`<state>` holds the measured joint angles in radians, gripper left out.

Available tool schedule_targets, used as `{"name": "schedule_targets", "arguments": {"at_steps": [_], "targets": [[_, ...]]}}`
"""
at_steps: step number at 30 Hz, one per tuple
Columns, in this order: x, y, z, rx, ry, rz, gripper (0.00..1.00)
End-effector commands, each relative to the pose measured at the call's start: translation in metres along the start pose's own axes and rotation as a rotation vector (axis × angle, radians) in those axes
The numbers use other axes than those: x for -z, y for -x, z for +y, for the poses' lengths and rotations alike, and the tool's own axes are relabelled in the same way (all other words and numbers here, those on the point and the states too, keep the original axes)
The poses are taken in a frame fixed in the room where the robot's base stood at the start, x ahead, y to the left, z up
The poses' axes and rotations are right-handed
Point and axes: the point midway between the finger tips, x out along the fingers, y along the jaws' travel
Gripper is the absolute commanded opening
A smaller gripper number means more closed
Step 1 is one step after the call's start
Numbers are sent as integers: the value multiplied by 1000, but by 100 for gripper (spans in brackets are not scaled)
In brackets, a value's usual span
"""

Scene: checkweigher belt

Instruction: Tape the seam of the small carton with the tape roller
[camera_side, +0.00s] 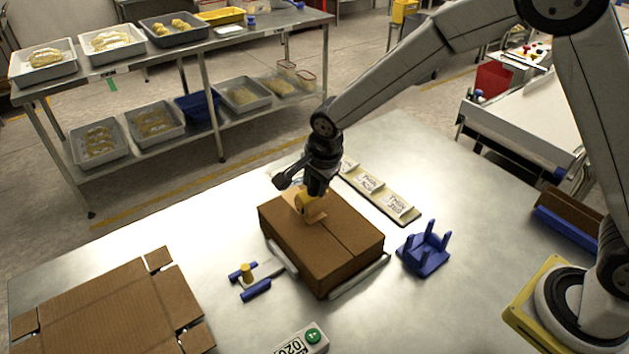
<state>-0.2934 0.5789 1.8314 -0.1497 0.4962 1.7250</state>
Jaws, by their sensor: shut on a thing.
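The small carton (340,270) is closed and stands on the metal table, with its seam running along the top between two flaps. My gripper (315,189) is above the far left part of the carton's top, pointing down. The roller is at the carton's top near the far end of the seam. I cannot tell for certain whether it touches the cardboard. A tan patch shows just below it; whether this is tape is unclear.
Pale rails (358,276) flank the carton's base. A blue pronged stand (424,254) is to its right, a blue-and-yellow fixture (254,278) to its left.

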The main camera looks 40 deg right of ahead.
Motion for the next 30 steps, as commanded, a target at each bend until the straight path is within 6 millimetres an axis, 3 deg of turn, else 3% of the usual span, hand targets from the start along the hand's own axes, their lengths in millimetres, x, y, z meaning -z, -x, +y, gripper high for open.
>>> {"name": "schedule_targets", "arguments": {"at_steps": [21, 30], "targets": [[-7, 5, 28, -1, 0, 0, 0], [-8, 5, 31, -2, 0, 0, 0]]}}
